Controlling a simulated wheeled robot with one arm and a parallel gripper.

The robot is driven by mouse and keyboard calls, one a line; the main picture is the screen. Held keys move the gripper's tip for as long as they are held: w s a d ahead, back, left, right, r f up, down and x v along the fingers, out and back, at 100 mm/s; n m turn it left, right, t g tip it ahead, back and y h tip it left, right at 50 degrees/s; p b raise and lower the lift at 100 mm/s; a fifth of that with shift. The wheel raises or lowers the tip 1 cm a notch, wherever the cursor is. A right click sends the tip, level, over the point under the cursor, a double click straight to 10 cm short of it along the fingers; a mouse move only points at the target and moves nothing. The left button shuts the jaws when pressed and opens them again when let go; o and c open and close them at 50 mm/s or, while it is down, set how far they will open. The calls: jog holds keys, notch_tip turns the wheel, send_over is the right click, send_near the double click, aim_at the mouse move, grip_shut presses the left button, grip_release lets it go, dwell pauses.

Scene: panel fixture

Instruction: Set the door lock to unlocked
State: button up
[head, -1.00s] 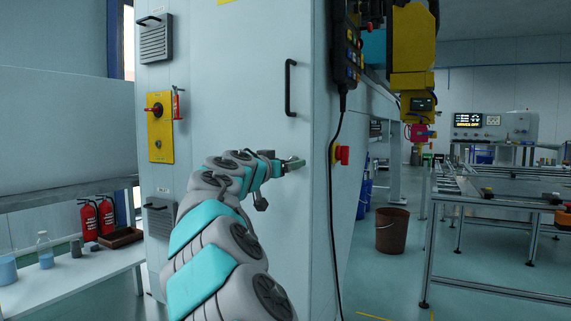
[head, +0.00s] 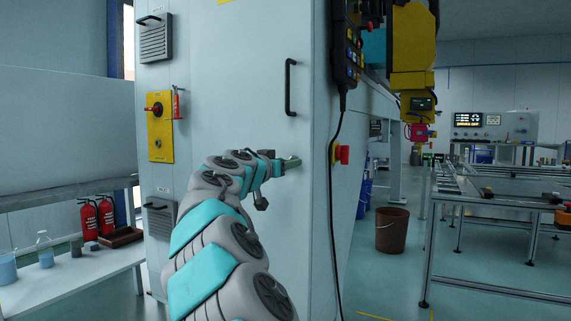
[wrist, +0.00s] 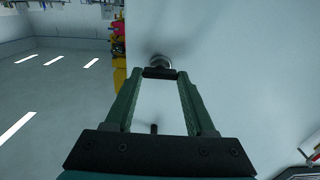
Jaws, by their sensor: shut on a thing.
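The door lock (wrist: 157,61) is a small round metal piece on the pale cabinet door, at the top middle of the wrist view. A dark tab (wrist: 159,73) stands out from it between my fingertips. My gripper (wrist: 160,75) is shut on this dark tab, its two green fingers converging from either side. In the head view my gripper (head: 291,162) reaches the door near its right edge, below the black handle. The lock is hidden behind the gripper there, and I cannot read its setting.
The cabinet door (head: 250,60) carries a vertical black handle (head: 290,87). A red button (head: 342,154) and a hanging pendant (head: 346,45) with a cable are just right of the gripper. A yellow switch plate (head: 160,127) is to the left.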

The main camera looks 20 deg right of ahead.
jog(key=shift+n, duration=0.4)
grip_shut()
jog(key=shift+w+n+p, duration=0.1)
jog(key=shift+n+p, duration=5.3)
jog(key=shift+n, duration=3.1)
jog(key=shift+f, duration=0.15)
jog(key=o, duration=1.3)
grip_release()
jog(key=shift+a, duration=0.15)
jog(key=shift+b+v, duration=0.35)
jog(key=shift+v, duration=3.5)
